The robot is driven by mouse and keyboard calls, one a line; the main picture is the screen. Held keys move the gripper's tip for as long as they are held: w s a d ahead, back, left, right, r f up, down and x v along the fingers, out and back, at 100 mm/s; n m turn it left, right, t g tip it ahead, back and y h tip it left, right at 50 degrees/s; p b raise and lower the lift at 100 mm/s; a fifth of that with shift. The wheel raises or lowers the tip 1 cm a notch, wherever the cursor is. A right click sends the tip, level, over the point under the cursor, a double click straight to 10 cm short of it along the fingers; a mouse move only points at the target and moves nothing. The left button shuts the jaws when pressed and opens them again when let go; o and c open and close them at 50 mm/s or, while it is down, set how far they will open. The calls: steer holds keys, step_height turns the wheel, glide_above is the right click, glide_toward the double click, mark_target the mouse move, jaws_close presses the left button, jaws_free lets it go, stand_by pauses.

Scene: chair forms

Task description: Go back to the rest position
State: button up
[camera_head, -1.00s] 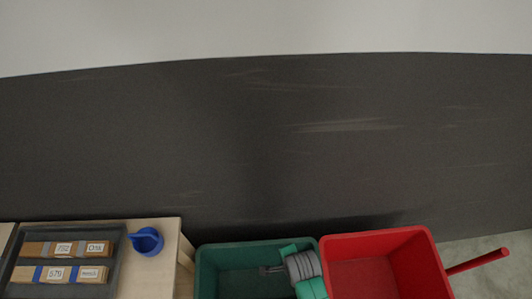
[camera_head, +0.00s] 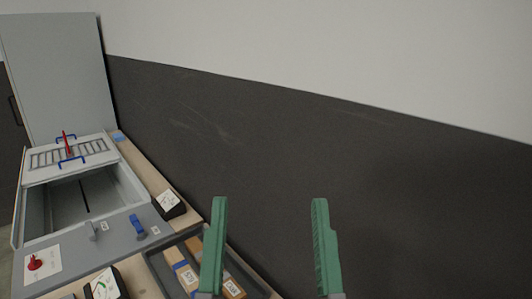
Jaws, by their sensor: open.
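My gripper (camera_head: 269,245) shows at the lower middle of the head view. Its two green fingers stand well apart with nothing between them, so it is open and empty. The left finger overlaps the view of a dark tray (camera_head: 163,275) with wooden blocks in it. The gripper's wrist and the rest of my arm are below the picture's edge.
A grey machine (camera_head: 175,225) with an open bay (camera_head: 85,208) stands at the left, its lid (camera_head: 45,172) raised behind. Small gauges (camera_head: 170,205) sit on the wooden bench beside it. A tall grey cabinet (camera_head: 60,80) stands behind. The dark wall panel fills the right.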

step_height(320, 180, up, 39)
steer(key=s+a+p, duration=0.1)
steer(key=p, duration=3.7)
steer(key=shift+n+y+p, duration=0.3)
steer(key=shift+y+p, duration=0.05)
steer(key=shift+y, duration=0.05)
steer(key=shift+f, duration=0.15)
